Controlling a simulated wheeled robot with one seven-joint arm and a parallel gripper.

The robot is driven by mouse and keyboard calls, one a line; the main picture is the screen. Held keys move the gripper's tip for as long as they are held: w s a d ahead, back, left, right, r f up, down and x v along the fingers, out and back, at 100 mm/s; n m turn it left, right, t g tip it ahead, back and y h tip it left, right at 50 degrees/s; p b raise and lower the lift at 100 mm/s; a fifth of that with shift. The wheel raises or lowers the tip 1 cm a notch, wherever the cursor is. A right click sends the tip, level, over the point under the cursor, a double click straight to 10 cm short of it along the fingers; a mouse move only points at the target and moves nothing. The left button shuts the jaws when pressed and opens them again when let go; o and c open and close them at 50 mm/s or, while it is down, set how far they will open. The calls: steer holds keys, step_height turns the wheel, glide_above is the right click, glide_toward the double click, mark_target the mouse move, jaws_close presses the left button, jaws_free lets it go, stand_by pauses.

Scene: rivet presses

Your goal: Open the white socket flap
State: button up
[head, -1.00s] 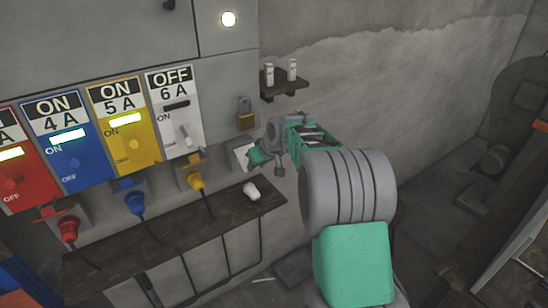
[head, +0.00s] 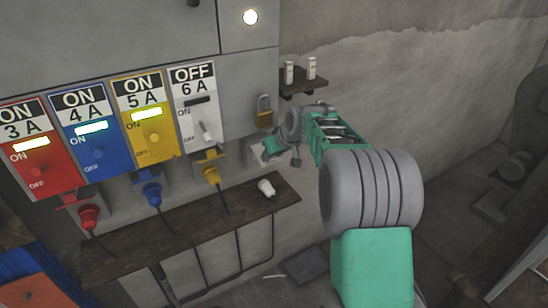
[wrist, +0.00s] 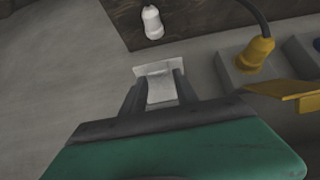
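The white socket (head: 256,156) is at the right end of the socket row, low on the grey cabinet and under the padlock. In the wrist view its white flap (wrist: 161,91) stands out toward me between my two fingers, with the socket plate behind it. My gripper (head: 270,147) is at the socket and hides part of it in the head view. In the wrist view my gripper (wrist: 161,88) has its fingers apart, one on each side of the flap. I cannot tell whether they touch it, or how far the flap is raised.
A white plug (head: 266,188) lies on the dark shelf (head: 200,222) below the sockets. It also shows in the wrist view (wrist: 152,22). A yellow plug (head: 212,174) with a cable sits to the left. A padlock (head: 264,109) hangs above. The 6 A switch (head: 205,132) reads OFF.

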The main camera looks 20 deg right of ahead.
steer(key=shift+o, duration=1.3)
steer(key=shift+f, duration=0.3)
steer(key=shift+s, duration=0.1)
steer(key=v, duration=0.8)
steer(key=shift+b, duration=0.45)
